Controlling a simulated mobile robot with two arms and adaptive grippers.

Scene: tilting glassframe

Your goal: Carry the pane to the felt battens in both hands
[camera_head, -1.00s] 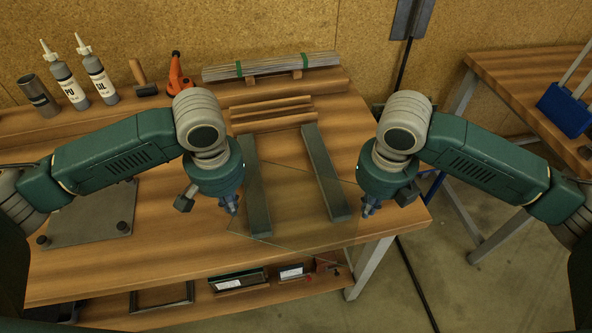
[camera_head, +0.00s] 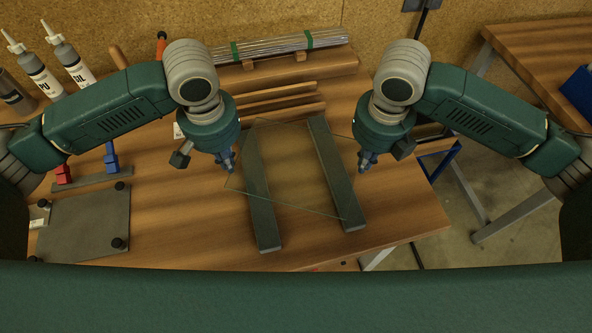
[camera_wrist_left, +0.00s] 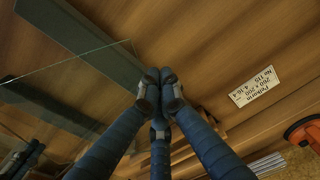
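The pane (camera_head: 300,190) is a clear, thin glass sheet, seen mainly by its greenish edges. It spans the gap between my grippers, above the two dark felt battens (camera_head: 264,232) (camera_head: 340,190) on the bench, and lies askew to them in the head view. Whether it touches them I cannot tell. My left gripper (camera_head: 229,166) is shut at the pane's left edge. In the left wrist view its fingertips (camera_wrist_left: 160,82) meet beside the pane (camera_wrist_left: 75,75). My right gripper (camera_head: 364,165) is at the pane's right edge, its fingertips small and apparently closed on it.
Wooden strips (camera_head: 275,103) lie just behind the battens, with a bundle of rods (camera_head: 280,46) further back. Bottles (camera_head: 68,58) stand at the back left. A dark plate (camera_head: 85,225) lies at the left. Bare bench top lies between plate and battens.

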